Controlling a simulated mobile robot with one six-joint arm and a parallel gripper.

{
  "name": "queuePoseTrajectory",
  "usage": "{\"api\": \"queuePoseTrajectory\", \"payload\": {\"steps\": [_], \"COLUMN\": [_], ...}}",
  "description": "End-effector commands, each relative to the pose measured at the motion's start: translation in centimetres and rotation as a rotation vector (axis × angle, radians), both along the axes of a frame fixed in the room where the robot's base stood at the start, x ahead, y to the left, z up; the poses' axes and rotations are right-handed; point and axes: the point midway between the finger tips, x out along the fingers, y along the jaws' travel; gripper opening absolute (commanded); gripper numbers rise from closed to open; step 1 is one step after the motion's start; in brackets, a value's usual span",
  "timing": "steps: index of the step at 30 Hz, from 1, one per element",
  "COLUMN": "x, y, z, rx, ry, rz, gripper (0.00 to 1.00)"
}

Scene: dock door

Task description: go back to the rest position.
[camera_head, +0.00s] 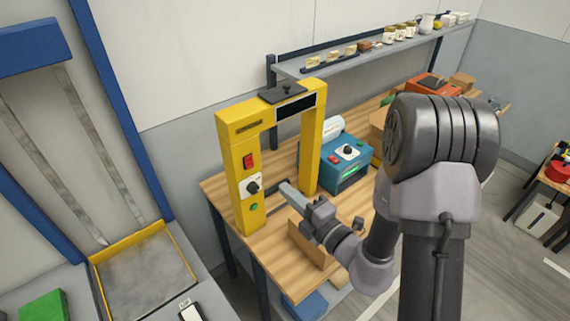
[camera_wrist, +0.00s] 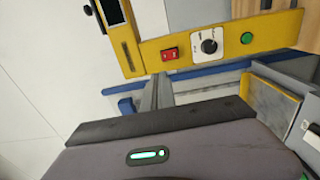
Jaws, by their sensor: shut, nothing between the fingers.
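My gripper (camera_head: 288,190) is in front of the yellow frame (camera_head: 232,135) on the wooden bench. Its fingers are shut and empty, pointing up and left toward the frame's opening, right of the left post. I cannot tell whether they touch the frame. The left post carries a red switch (camera_head: 248,161), a dial (camera_head: 252,187) and a green button (camera_head: 254,207). In the wrist view my gripper (camera_wrist: 158,92) shows as grey fingers below the yellow panel, with the red switch (camera_wrist: 169,54), dial (camera_wrist: 209,46) and green button (camera_wrist: 246,38) visible.
A teal machine (camera_head: 350,160) stands behind the frame on the bench (camera_head: 285,262). A brown block (camera_head: 305,245) sits beside my wrist. A shelf (camera_head: 345,58) with jars runs along the wall. A blue-framed lift with a yellow-edged tray (camera_head: 140,278) is at left.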

Motion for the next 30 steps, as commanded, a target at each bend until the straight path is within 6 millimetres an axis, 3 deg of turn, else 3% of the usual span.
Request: {"api": "queuePoseTrajectory", "payload": {"steps": [2, 5, 8, 9, 11, 12, 14, 15, 17, 18, 21, 23, 30], "x": [0.0, -1.4, -7.3, -11.2, -17.1, -20.4, -23.7, -24.8, -25.2, -24.9, -24.0, -23.6, -23.4], "y": [0.1, 2.7, 8.4, 10.4, 11.6, 11.1, 8.8, 6.6, 3.1, 0.9, -3.0, -4.2, -5.1], "z": [0.0, 1.0, 2.2, 1.6, -0.8, -3.1, -6.7, -8.7, -10.7, -11.2, -10.9, -10.3, -9.4], "rx": [-0.005, -0.092, -0.372, -0.542, -0.829, -1.031, -1.34, -1.538, -1.817, 1.958, 1.75, 1.68, 1.635], "ry": [-0.004, -0.096, -0.384, -0.556, -0.848, -1.048, -1.344, -1.524, -1.756, 1.855, 1.586, 1.493, 1.437], "rz": [0.006, 0.127, 0.449, 0.613, 0.856, 1.007, 1.213, 1.335, 1.499, -1.575, -1.365, -1.303, -1.271], "gripper": [0.0, 0.0, 0.0, 0.0, 0.0, 0.0, 0.0, 0.0, 0.0, 0.0, 0.0, 0.0, 0.0]}}
